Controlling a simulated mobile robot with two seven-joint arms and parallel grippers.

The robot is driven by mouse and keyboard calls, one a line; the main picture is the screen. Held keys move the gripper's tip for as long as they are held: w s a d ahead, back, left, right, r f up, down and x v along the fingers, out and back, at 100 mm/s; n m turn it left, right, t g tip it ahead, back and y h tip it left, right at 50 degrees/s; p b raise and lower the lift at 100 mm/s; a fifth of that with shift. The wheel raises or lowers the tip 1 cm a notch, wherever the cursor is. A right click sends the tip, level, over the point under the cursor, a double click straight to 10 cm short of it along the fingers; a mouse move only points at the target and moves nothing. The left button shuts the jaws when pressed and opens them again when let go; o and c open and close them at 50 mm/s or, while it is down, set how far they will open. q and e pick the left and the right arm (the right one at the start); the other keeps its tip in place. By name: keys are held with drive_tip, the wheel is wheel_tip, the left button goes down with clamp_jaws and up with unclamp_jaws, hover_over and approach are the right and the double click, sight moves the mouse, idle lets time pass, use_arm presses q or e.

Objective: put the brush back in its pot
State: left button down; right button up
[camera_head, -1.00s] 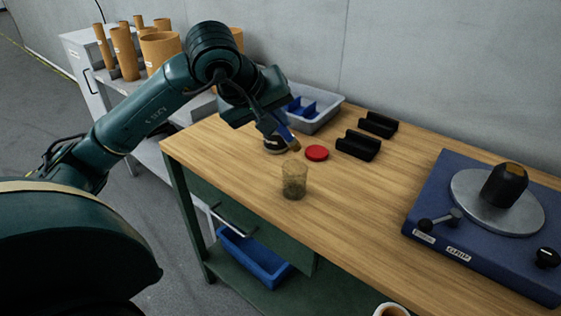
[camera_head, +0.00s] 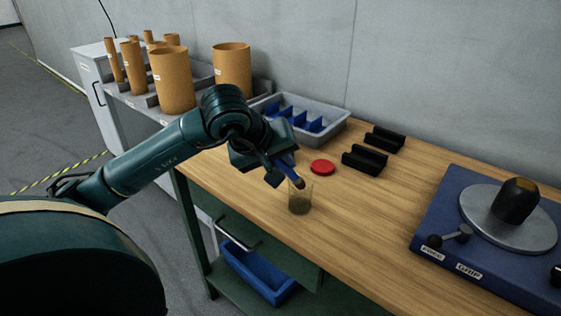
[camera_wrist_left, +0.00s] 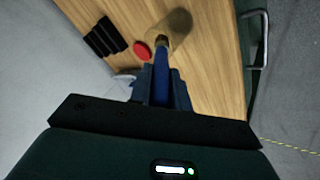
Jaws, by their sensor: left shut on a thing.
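My left gripper (camera_head: 280,176) is shut on the brush, holding it tilted with its tip forward and down. The brush (camera_head: 290,172) has a blue handle and a dark brownish tip; in the left wrist view the brush (camera_wrist_left: 161,72) points straight ahead between the fingers. The pot (camera_head: 300,202) is a clear, see-through cup with a murky lower part, standing upright on the bench. The brush tip overlaps the pot's rim in the head view; I cannot tell whether it is above or inside. The pot (camera_wrist_left: 178,24) lies just beyond the tip in the left wrist view.
A red disc (camera_head: 322,167) and black holders (camera_head: 364,160) lie behind the pot on the wooden bench (camera_head: 350,222). A grey tray (camera_head: 338,128) with blue dividers stands at the back. A blue turntable unit (camera_head: 440,215) is at right. The bench right of the pot is clear.

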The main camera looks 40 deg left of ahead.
use_arm(q)
drive_tip(key=shift+f+b, duration=0.3)
drive_tip(key=shift+f, duration=0.05)
drive_tip(key=c, duration=1.3)
unclamp_jaws()
drive_tip(key=shift+r, duration=0.1)
drive_tip(key=shift+r+p, duration=0.2)
drive_tip(key=shift+p, duration=0.2)
drive_tip(key=shift+r+p, duration=0.45)
drive_tip(key=shift+p, duration=0.1)
drive_tip(key=v, duration=1.2)
drive_tip(key=shift+f, duration=0.1)
